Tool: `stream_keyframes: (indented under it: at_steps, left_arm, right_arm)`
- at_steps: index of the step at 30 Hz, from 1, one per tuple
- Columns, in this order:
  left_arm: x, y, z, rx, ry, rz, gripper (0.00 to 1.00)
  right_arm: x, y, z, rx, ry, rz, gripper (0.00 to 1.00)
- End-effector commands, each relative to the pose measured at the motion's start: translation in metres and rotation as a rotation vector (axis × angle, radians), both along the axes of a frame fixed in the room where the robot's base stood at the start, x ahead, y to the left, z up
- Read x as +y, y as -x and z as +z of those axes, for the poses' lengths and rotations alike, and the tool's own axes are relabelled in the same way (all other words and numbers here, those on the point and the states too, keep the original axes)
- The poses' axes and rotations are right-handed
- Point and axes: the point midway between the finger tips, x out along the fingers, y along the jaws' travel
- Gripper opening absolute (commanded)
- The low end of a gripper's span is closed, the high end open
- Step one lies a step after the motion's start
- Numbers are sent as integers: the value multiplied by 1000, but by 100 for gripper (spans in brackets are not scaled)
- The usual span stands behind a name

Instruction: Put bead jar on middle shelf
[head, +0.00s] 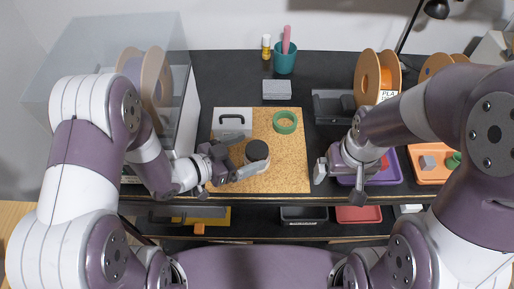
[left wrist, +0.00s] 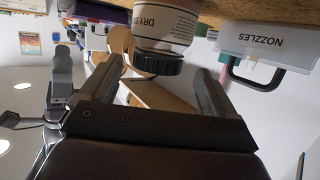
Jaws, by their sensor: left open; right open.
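The bead jar (head: 257,152), white with a black lid, stands upright on the cork mat (head: 290,175). My left gripper (head: 238,174) is low over the mat, just left of the jar. In the left wrist view its open fingers (left wrist: 158,78) point at the jar, and the lid shows between them; contact cannot be told. My right gripper (head: 340,180) is open and empty at the mat's right edge. A black shelf (head: 255,222) runs below the worktop; whether it is the middle one is unclear.
A nozzles case (head: 232,116) and green tape roll (head: 285,122) are behind the jar. A grey box (head: 276,89) and teal cup (head: 285,62) stand further back. Purple and orange trays (head: 432,170) are at right. The shelf below holds a black bin (head: 303,215) and red tray (head: 358,214).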

Motion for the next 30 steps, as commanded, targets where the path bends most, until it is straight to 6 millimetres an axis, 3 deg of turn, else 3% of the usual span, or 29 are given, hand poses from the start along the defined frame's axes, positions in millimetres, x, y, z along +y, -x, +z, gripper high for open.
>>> stream_keyframes:
  at_steps: [7,16,21,22,28,30]
  left_arm:
    - [-38,-23,-9,2,-1,-3,90]
    - [-44,-28,-13,1,0,1,90]
    - [-44,-28,-13,1,0,1,34]
    - [-44,-28,-13,1,0,1,29]
    - [-44,-28,-13,1,0,1,27]
    - [-44,-28,-12,0,-1,1,22]
  right_arm:
    - [0,0,11,0,0,0,100]
    - [0,0,11,0,0,0,100]
    - [0,0,11,0,0,0,100]
    - [0,0,11,0,0,0,100]
    - [0,0,11,0,0,0,100]
    - [0,0,11,0,0,0,100]
